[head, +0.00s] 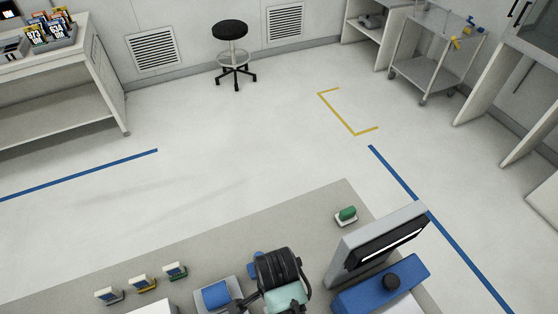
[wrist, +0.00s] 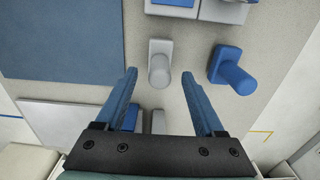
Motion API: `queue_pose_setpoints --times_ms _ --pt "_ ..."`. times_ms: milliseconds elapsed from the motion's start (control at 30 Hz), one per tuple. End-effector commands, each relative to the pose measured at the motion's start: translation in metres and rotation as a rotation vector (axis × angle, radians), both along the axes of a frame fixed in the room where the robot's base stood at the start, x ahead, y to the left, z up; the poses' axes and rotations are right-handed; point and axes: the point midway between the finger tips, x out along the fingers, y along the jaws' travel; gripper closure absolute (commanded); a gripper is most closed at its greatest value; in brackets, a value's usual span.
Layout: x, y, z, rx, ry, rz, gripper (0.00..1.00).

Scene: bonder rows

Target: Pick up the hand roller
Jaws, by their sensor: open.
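My gripper (wrist: 159,74) is open in the wrist view, its two blue fingers apart with nothing held. A pale grey piece (wrist: 159,65), a rounded cylinder on a flat block, lies between and just beyond the fingertips. A similar blue piece (wrist: 231,70) stands to the right, outside the right finger. The pale grey piece looks most like the hand roller, but I cannot tell for certain. In the head view my arm covers this part of the bench, so the gripper's fingers and the grey piece are not clear there.
The bench (head: 240,238) holds a grey machine with a dark screen (head: 388,241) and several small coloured-top blocks, including a green one (head: 346,215). In the wrist view, a blue mat (wrist: 65,40) lies upper left and a grey plate (wrist: 62,118) lower left.

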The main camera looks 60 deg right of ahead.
Motion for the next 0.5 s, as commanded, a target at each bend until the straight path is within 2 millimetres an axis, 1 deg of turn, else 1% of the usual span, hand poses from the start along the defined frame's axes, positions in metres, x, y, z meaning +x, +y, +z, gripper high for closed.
queue_pose_setpoints --times_ms 167,333,500 --pt "-0.003 -0.002 -0.017 0.003 0.004 0.000 0.29" --pt "-0.003 -0.003 -0.039 0.002 0.003 0.001 0.29" --pt "-0.003 -0.003 -0.050 0.001 0.001 0.001 0.29"
